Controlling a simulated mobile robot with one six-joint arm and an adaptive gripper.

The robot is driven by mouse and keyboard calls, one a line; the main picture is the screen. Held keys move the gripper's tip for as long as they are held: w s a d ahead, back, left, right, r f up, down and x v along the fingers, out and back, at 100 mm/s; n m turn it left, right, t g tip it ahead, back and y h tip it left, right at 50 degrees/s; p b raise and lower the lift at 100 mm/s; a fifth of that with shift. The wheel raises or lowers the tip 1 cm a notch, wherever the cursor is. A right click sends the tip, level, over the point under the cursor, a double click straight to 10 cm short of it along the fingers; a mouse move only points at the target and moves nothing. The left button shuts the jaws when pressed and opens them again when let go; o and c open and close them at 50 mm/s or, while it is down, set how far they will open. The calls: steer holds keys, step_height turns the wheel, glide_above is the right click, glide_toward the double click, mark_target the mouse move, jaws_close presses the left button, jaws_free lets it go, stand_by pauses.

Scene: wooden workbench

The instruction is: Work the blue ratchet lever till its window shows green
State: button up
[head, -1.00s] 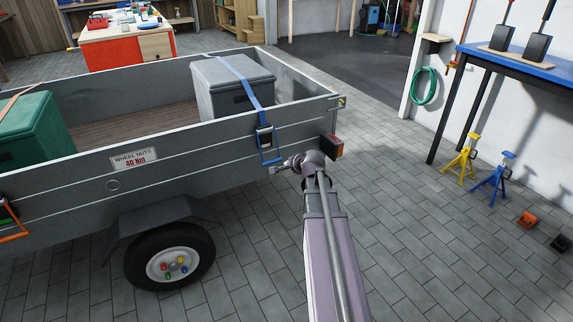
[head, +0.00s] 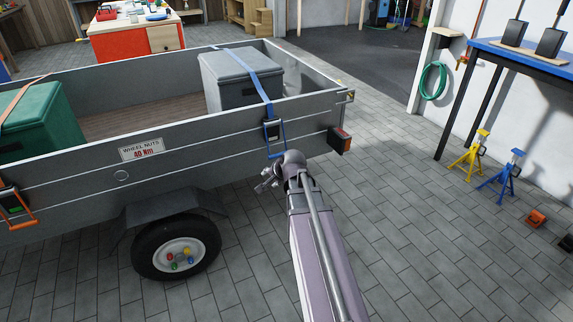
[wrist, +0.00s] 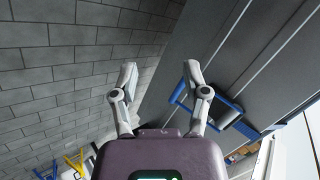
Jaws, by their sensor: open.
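The blue ratchet lever (head: 284,137) is a blue loop handle hanging from a dark ratchet body on the trailer's side, at the lower end of a blue strap (head: 257,84). Its window is too small to read. My gripper (head: 265,180) is open and empty, just below and left of the lever's lower end. In the wrist view my gripper (wrist: 162,80) has its fingers spread. The blue lever (wrist: 176,96) shows behind the right finger, with its end reaching into the gap between the fingers. I cannot tell whether they touch.
The grey trailer (head: 200,150) holds a grey box (head: 228,80) under the blue strap. An orange lever (head: 25,216) hangs at the far left. A red tail light (head: 339,140) sits right of the blue lever. The paved floor on the right is mostly clear, with jack stands (head: 468,155) beyond.

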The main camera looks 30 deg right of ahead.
steer(key=s+a+f+n+g, duration=0.2)
steer(key=s+a+n+g, duration=0.2)
steer(key=a, duration=0.6)
steer(key=s+a+f+n+g+h, duration=0.1)
steer(key=s+a+n+g, duration=0.3)
steer(key=s+a+n, duration=0.5)
steer(key=shift+s+a+f, duration=0.35)
steer(key=shift+s+f, duration=0.3)
steer(key=shift+s, duration=0.25)
steer(key=shift+d, duration=0.15)
steer(key=shift+d, duration=0.25)
steer(key=shift+w, duration=0.15)
